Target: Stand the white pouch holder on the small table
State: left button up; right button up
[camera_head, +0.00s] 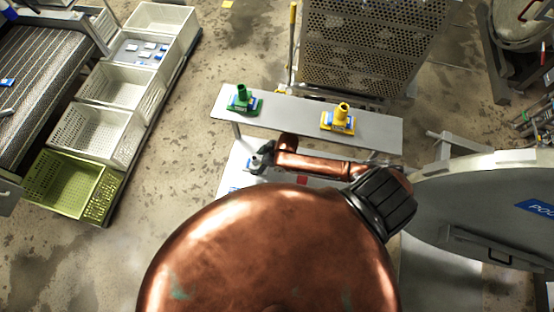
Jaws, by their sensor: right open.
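My right gripper (260,160) is open over the left part of a white, low table surface (237,172). A small pale post, which looks like the white pouch holder (256,162), shows right at its fingers. My gripper and arm hide much of it, and I cannot tell whether the fingers touch it. A green holder (242,98) and a yellow holder (342,118) stand upright on a long grey shelf (290,121) just beyond the gripper. My left gripper is out of view.
A perforated metal rack (365,45) stands behind the shelf. A large round autoclave door (480,205) is close on the right. White crates (100,133) and a green crate (70,183) line the left, beside a conveyor (40,75). Floor between crates and table is clear.

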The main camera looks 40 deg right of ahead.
aim_at(259, 164)
jog(key=shift+s+d+r+b, duration=0.2)
jog(key=shift+s+d+r, duration=0.3)
jog(key=shift+r, duration=0.15)
jog(key=shift+s+d+r+b, duration=0.15)
jog(key=shift+s+d+r, duration=0.2)
jog(key=shift+s+r, duration=0.2)
jog(key=s+d+b, duration=0.1)
jog(key=s+d, duration=0.2)
jog(key=s, duration=0.1)
jog(key=s+d+b, duration=0.1)
jog(key=s+d, duration=0.3)
jog(key=shift+d+r+b, duration=0.15)
jog(key=shift+b, duration=0.2)
